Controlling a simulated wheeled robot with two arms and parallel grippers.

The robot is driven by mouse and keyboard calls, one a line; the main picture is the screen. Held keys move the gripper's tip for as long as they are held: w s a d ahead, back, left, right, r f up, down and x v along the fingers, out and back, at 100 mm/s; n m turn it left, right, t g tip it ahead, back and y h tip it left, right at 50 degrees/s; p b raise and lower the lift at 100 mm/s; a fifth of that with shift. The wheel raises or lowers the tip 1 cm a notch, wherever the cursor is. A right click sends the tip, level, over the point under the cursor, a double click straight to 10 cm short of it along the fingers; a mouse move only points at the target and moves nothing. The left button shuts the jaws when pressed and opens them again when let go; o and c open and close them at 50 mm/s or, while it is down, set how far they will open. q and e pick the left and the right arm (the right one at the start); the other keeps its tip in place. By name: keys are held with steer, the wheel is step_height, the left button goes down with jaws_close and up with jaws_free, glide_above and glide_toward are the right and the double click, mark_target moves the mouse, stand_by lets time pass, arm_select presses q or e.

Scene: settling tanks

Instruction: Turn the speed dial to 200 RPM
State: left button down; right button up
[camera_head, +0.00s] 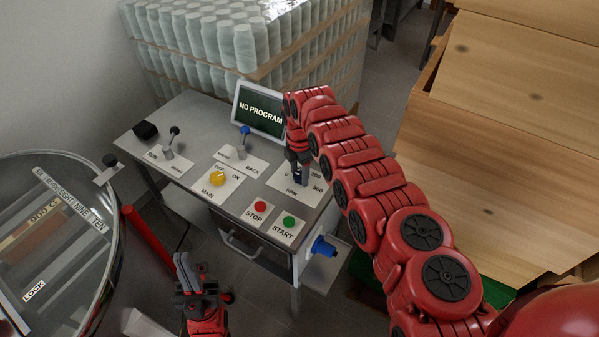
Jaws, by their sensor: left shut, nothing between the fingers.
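The speed dial plate (283,183), marked RPM with 300 at its right, lies on the grey control desk (190,115). A dark blue knob (299,177) shows on it, mostly covered by my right gripper (299,168). That gripper points down onto the dial from above; whether its fingers are closed on the knob is hidden. The pointer's setting cannot be read. My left gripper (184,264) is shut and empty, low in front of the desk. The screen (260,108) reads NO PROGRAM.
Beside the dial are a yellow MAIN knob (217,179), a red STOP button (260,206), a green START button (289,221) and two levers. A blue plug (323,246) sticks out at the desk's front right. A glass tank (60,240) stands left, wooden boxes (500,130) right.

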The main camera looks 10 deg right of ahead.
jaws_close()
